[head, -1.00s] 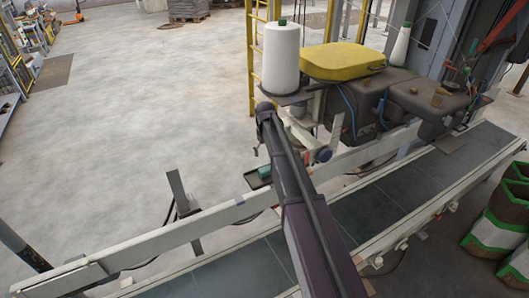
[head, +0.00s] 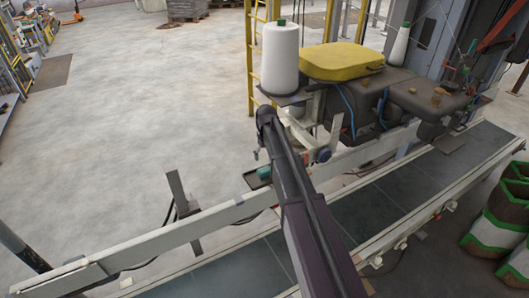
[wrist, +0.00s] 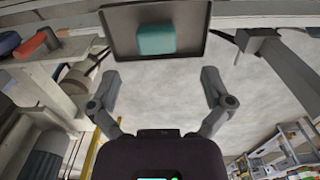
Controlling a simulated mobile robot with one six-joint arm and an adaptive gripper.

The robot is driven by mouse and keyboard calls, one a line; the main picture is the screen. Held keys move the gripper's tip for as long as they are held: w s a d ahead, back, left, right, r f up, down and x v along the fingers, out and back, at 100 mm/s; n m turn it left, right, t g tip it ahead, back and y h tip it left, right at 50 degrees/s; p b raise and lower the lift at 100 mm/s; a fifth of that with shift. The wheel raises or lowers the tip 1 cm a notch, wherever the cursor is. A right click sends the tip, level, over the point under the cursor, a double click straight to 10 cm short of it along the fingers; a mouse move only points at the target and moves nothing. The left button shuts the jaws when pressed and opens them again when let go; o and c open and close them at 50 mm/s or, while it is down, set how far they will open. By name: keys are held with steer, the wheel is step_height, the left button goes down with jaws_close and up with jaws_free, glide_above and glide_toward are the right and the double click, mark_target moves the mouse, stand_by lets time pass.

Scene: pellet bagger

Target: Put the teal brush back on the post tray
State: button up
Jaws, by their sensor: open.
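The teal brush (wrist: 156,39) shows as a teal block inside the dark rim of the post tray (wrist: 118,38) in the wrist view. It appears to lie on the tray, near its middle. In the head view the brush (head: 264,172) and the dark tray (head: 254,183) show just left of my arm, beside the conveyor's rail. My gripper (wrist: 160,79) is open and empty. Its two fingers are spread apart below the tray in the wrist view, with a gap between them and the brush. My arm hides part of the tray's surroundings in the head view.
The conveyor (head: 370,213) with its pale side rails runs beside the tray. A white thread cone (head: 281,62) and the sewing machine with a yellow cover (head: 341,62) stand beyond my arm. A dark upright bracket (head: 184,200) stands at left. Open floor lies farther left.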

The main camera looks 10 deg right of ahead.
steer(key=s+m, duration=0.3)
steer(key=s, duration=2.3)
steer(key=shift+s, duration=0.3)
steer(key=c, duration=0.6)
